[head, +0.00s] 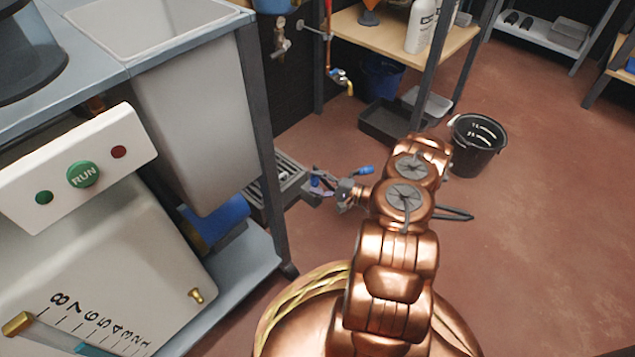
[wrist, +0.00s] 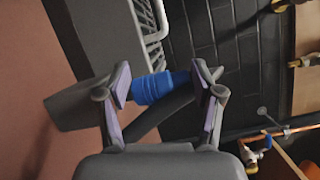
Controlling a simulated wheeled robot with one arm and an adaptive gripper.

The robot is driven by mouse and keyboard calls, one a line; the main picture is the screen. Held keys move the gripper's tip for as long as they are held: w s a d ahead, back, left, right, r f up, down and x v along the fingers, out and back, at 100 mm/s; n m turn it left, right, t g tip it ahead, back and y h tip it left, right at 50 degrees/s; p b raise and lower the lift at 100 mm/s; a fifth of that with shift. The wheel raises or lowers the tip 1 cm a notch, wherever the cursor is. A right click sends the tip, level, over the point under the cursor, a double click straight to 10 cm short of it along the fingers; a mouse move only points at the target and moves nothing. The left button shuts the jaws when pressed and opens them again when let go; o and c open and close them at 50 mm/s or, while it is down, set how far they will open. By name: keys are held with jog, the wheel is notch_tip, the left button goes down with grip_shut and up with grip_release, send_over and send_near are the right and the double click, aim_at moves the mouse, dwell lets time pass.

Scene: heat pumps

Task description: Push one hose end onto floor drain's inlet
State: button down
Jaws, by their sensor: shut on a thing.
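My gripper (head: 322,184) is low over the floor beside the drain. In the wrist view its purple-padded fingers (wrist: 165,100) are closed on a blue hose end (wrist: 152,87). A dark hose (wrist: 172,105) runs from this end and curves back under the gripper. The floor drain (head: 290,178) is a grey box with a slatted grate, just left of the gripper; its grate (wrist: 150,28) shows at the top of the wrist view. A grey stub (wrist: 75,108) lies left of the fingers, possibly the inlet; I cannot tell whether the hose end touches it. Another blue piece (head: 365,170) shows right of the gripper.
A sink bench (head: 265,130) with a grey leg stands left of the drain. A black bucket (head: 477,145) and dark tray (head: 385,125) stand behind my arm. A loop of black hose (head: 455,214) shows right of my arm. The floor at right is clear.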

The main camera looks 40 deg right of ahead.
jog(key=shift+f+b, duration=0.5)
jog(key=shift+f, duration=1)
dwell(1.5)
